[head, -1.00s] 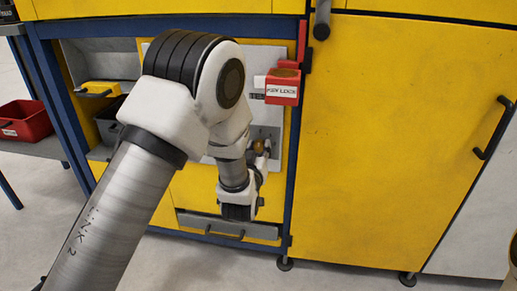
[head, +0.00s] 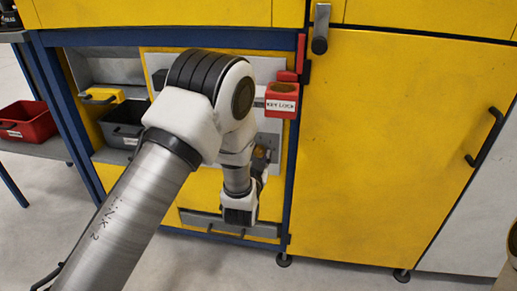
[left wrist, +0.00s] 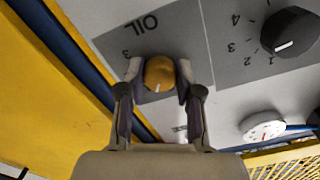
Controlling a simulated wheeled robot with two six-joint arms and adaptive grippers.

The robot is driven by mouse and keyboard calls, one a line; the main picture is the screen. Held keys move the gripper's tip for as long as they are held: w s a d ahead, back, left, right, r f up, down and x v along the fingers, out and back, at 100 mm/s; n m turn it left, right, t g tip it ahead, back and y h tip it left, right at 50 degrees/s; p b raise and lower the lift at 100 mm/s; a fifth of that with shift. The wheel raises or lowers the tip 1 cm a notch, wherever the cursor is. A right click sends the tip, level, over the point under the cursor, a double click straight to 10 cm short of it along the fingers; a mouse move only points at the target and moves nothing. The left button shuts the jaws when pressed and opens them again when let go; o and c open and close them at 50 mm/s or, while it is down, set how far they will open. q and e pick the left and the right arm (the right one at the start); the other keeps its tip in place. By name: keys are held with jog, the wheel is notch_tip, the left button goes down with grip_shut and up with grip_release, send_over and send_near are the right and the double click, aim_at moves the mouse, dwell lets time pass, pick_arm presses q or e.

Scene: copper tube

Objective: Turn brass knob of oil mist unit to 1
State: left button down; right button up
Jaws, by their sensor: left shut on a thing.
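The brass knob (left wrist: 159,73) sits on a grey panel (left wrist: 185,30) marked OIL, with a digit 3 near it in the left wrist view. A short pale pointer mark shows on the knob's lower edge in that view. The knob also shows small in the head view (head: 259,152), partly covered by my arm. My left gripper (left wrist: 160,78) has its two fingertips on opposite sides of the knob and is shut on it. Other digits of the knob's scale are hidden or too small to read.
A black knob (left wrist: 290,32) with a numbered scale and a white dial (left wrist: 263,126) are beside the brass knob. A red KEY LOCK box (head: 281,101) juts out above the gripper. A yellow cabinet door (head: 400,150) stands to the right.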

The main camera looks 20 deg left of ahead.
pick_arm(q)
jog(key=shift+m+p, duration=0.4)
jog(key=shift+m, duration=0.4)
jog(key=c, duration=0.8)
grip_release()
jog(key=shift+o, duration=0.2)
jog(key=shift+s, duration=0.1)
jog(key=v, duration=1.1)
jog(key=shift+s, duration=0.4)
jog(key=shift+f, duration=0.1)
